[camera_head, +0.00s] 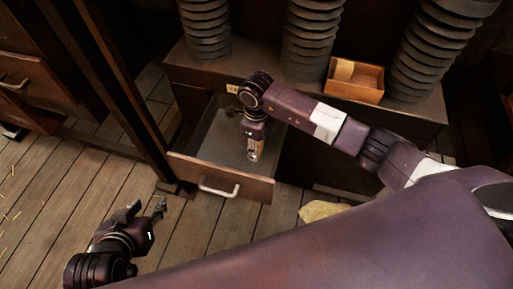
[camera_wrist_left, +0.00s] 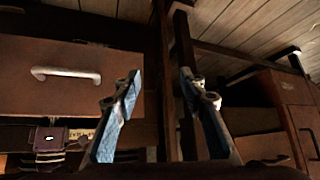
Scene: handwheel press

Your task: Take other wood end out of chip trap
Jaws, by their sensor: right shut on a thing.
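The chip trap is an open drawer (camera_head: 222,181) with a pale handle (camera_head: 219,187), low under a dark bench. My right gripper (camera_head: 255,156) points down inside it and is shut on a small, light-brown wood end, mostly hidden by the fingers. Another pale wood end (camera_head: 344,70) lies in the small wooden tray (camera_head: 358,92) on the bench. My left gripper (camera_head: 149,209) is over the floor, left of and in front of the drawer. In the left wrist view its two fingers (camera_wrist_left: 165,88) are apart with nothing between them. The drawer front (camera_wrist_left: 100,95) is behind them, at the left.
A dark post (camera_head: 118,80) rises left of the drawer. Another drawer cabinet (camera_head: 35,85) is at the far left. A yellowish piece (camera_head: 320,210) lies on the plank floor.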

